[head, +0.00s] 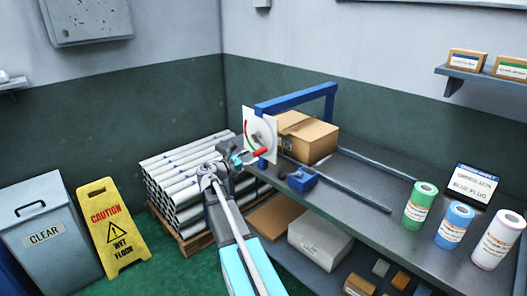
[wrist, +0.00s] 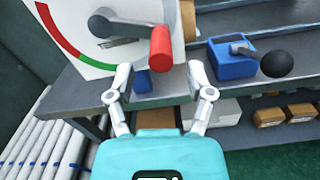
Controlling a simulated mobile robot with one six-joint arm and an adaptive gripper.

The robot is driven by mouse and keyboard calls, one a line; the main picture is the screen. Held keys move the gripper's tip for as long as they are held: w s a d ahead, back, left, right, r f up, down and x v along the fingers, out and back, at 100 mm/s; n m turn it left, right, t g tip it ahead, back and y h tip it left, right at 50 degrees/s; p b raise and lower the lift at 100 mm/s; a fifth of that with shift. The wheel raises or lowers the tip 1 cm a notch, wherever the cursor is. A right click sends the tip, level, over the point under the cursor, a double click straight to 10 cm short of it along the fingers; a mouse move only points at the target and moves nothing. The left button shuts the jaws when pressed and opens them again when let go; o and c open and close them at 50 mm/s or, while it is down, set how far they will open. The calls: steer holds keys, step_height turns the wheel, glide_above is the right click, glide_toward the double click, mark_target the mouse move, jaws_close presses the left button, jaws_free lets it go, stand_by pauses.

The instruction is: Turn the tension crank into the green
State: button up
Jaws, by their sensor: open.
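The tension crank is a dark arm with a red handle (wrist: 161,48) on a white dial plate (wrist: 72,38). The plate carries a red and green arc. In the head view the red handle (head: 261,152) points right and slightly down from the hub on the dial plate (head: 250,125). My gripper (wrist: 163,78) is open and empty in the wrist view, its two fingers spread below the red handle. No contact with the handle shows. In the head view my gripper (head: 236,158) is beside the dial's lower left, and its fingers are hard to make out.
A blue block with a black-knobbed lever (wrist: 232,58) stands right of the dial on the grey bench (head: 375,190). A cardboard box (head: 308,140) sits behind the dial. Stacked white rolls (head: 180,180) lie left. Green, blue and white rolls stand at the bench's right.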

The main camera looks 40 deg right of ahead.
mark_target(266, 149)
steer(key=shift+w+d, duration=0.2)
steer(key=shift+d, duration=3.05)
jaws_close()
steer(key=shift+w+d+r, duration=0.1)
steer(key=shift+r, duration=0.05)
